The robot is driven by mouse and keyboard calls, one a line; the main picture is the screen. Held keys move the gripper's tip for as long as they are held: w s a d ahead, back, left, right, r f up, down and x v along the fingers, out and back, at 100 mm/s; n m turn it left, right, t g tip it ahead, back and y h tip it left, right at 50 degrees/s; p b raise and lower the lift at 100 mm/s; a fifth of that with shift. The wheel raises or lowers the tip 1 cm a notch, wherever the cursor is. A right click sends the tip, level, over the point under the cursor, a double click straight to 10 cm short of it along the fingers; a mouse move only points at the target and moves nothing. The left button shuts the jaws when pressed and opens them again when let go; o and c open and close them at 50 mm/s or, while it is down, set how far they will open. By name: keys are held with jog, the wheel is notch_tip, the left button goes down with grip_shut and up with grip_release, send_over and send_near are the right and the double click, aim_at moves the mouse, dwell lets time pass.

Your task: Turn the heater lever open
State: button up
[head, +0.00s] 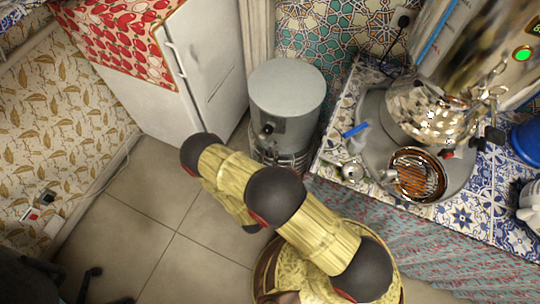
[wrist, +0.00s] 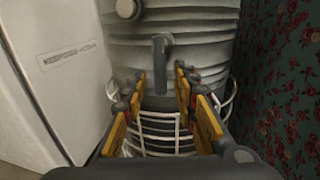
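The heater is a grey ribbed metal cylinder (head: 287,95), standing on the floor between the white fridge and the tiled counter in the head view. Its body (wrist: 205,35) fills the upper middle of the wrist view. A dark grey lever (wrist: 161,60) hangs straight down on its front. My gripper (wrist: 160,78) is open, with its orange-padded fingers on either side of the lever's lower end in the picture. A gap shows between each finger and the lever; the depth between them is unclear. In the head view I cannot make out my fingers behind my arm.
A white wire basket (wrist: 160,135) surrounds the heater's lower part. The white fridge (head: 205,70) stands close on the left. On the right, the counter holds a tray (head: 372,115) with a samovar (head: 430,112) and an orange-brown round dish (head: 418,175).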

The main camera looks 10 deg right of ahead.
jog(key=shift+x, duration=0.85)
jog(key=shift+c, duration=1)
grip_shut()
